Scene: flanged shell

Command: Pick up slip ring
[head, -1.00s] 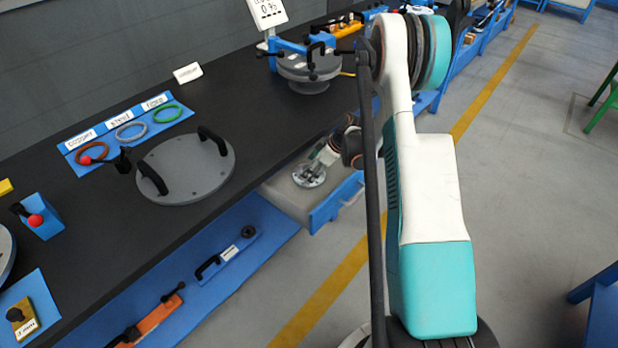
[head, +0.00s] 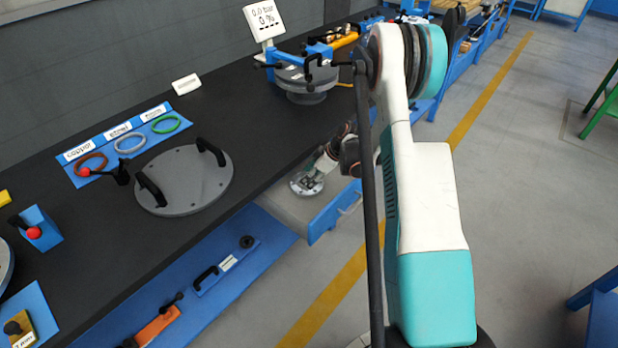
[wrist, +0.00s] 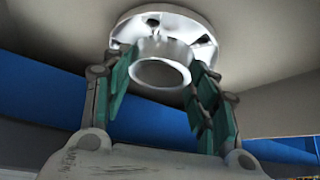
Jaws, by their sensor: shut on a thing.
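The slip ring is a silver flanged ring with a raised hollow collar. In the head view the slip ring (head: 306,185) sits at the grey open drawer under the bench's edge. In the wrist view the slip ring (wrist: 160,73) shows its collar and the holes in its flange. My gripper (head: 316,176) is at the ring from above, partly hidden by my arm. In the wrist view my gripper (wrist: 155,75) has its teal-padded fingers on both sides of the collar, shut on the ring. I cannot tell whether the flange still touches the drawer's floor.
The open drawer (head: 335,212) has a blue front with a handle. On the black bench are a grey round lid (head: 185,183) with two handles, coloured rings (head: 130,143) on a blue board, and a clamped fixture (head: 305,78) with a display.

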